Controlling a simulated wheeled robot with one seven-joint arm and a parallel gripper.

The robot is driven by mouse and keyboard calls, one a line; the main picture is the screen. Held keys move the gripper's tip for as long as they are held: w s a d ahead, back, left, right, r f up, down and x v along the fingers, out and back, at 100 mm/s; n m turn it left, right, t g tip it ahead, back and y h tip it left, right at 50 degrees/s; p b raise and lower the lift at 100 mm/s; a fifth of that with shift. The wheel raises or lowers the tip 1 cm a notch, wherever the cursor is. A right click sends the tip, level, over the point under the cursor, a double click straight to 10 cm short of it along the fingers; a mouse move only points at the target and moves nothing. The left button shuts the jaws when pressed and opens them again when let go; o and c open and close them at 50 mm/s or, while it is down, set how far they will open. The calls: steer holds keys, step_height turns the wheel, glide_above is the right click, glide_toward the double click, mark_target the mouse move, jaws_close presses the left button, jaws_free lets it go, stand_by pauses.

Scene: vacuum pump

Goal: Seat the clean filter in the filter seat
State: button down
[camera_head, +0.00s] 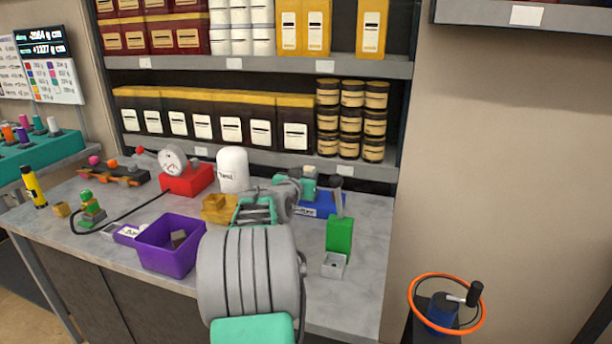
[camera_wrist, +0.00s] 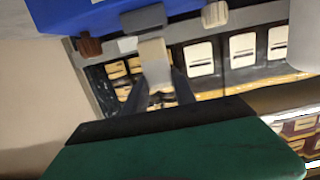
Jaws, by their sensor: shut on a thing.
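My gripper (camera_head: 298,182) is over the back right of the bench, at a blue block (camera_head: 322,204) with a white label, perhaps reading "filter". In the wrist view its dark fingers (camera_wrist: 155,82) are shut on a small pale beige piece (camera_wrist: 153,58), probably the clean filter. The piece also shows as a pale bit (camera_head: 309,170) in the head view. In the wrist view a blue body (camera_wrist: 95,14) with a grey part (camera_wrist: 143,18) lies just beyond the piece; I cannot tell whether they touch. I cannot make out the filter seat for sure.
A purple bin (camera_head: 150,260) with a grey-brown piece in it stands at the front. Left of the gripper are a yellow block (camera_head: 216,210), a white tank (camera_head: 233,168) and a red gauge base (camera_head: 186,182). A green lever block (camera_head: 339,236) stands close on the right.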

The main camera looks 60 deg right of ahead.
steer(key=shift+f+b, duration=1.45)
steer(key=shift+b, duration=0.15)
steer(key=c, duration=0.9)
jaws_free()
steer(key=shift+c, duration=0.2)
steer(key=shift+r, duration=0.1)
steer(key=shift+r, duration=0.3)
step_height(320, 180, up, 3)
steer(key=shift+s+a+r, duration=0.1)
steer(key=shift+a+r, duration=0.05)
steer(key=s+a+r, duration=0.6)
steer(key=a+r, duration=0.3)
steer(key=a, duration=0.3)
steer(key=shift+s, duration=0.15)
